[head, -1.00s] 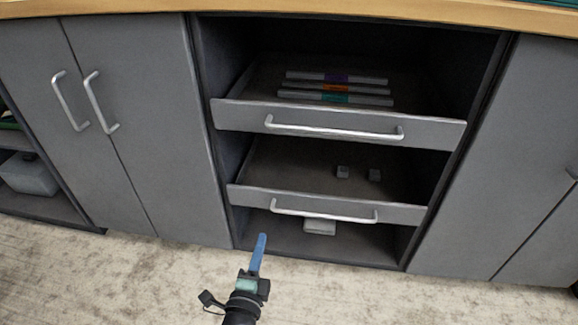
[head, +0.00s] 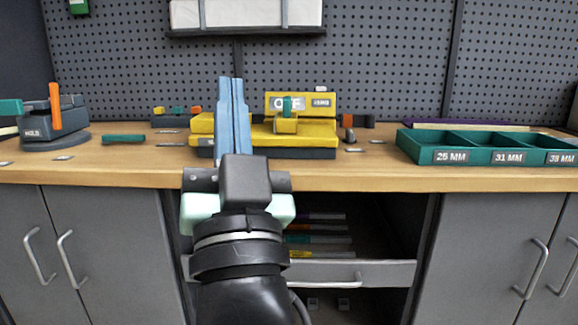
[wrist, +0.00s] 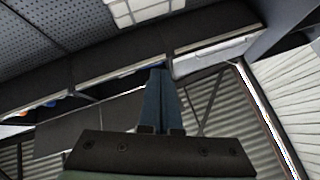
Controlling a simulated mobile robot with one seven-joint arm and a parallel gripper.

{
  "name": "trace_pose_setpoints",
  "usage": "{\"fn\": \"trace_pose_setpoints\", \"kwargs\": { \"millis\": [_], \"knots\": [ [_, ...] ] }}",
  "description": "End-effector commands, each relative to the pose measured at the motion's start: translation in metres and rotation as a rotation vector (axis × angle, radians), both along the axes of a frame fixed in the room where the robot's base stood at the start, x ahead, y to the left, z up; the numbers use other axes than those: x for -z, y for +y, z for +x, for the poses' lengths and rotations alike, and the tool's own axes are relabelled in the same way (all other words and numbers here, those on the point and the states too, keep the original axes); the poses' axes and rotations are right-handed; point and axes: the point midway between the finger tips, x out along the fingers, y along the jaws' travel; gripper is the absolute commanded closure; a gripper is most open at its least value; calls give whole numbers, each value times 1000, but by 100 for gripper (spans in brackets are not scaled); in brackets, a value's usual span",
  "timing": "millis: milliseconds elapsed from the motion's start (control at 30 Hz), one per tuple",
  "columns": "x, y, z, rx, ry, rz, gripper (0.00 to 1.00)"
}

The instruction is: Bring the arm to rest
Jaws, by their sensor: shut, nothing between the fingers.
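My gripper (head: 232,84) is raised in front of the workbench in the head view, with its blue fingers pointing up and together. Nothing is between them. In the wrist view the fingers (wrist: 157,75) also meet at their tips, against wall panels and shelving far off. My wrist and fingers cover part of a yellow device (head: 310,133) with an OFF label, on the bench top behind. The gripper appears apart from everything around it.
The wooden bench top (head: 100,176) runs across the view. A green sorting tray (head: 420,150) stands right, a dark clamp-like fixture with an orange lever (head: 56,108) left. Below, a drawer (head: 385,272) is partly out, holding several strips. A pegboard (head: 390,60) stands behind.

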Motion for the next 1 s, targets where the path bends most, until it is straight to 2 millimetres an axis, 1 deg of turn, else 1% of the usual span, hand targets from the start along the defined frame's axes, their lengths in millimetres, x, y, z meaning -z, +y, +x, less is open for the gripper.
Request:
{"fn": "trace_pose_setpoints", "kwargs": {
  "millis": [33, 100, 167, 233, 300, 367, 567, 600, 1000],
  "knots": [
    [-33, -13, -21, 75, -42, -42, 100],
    [-61, -29, -48, 177, -81, -94, 100],
    [-83, -43, -71, 266, -111, -128, 100],
    [-105, -59, -99, 369, -139, -161, 100],
    [-126, -57, -93, 359, -127, -163, 100],
    [-141, -56, -93, 357, -127, -162, 100],
    [-198, -56, -92, 353, -127, -160, 100],
    [-211, -55, -92, 352, -127, -159, 100],
    [-337, -55, -92, 349, -126, -159, 100]
  ]
}}
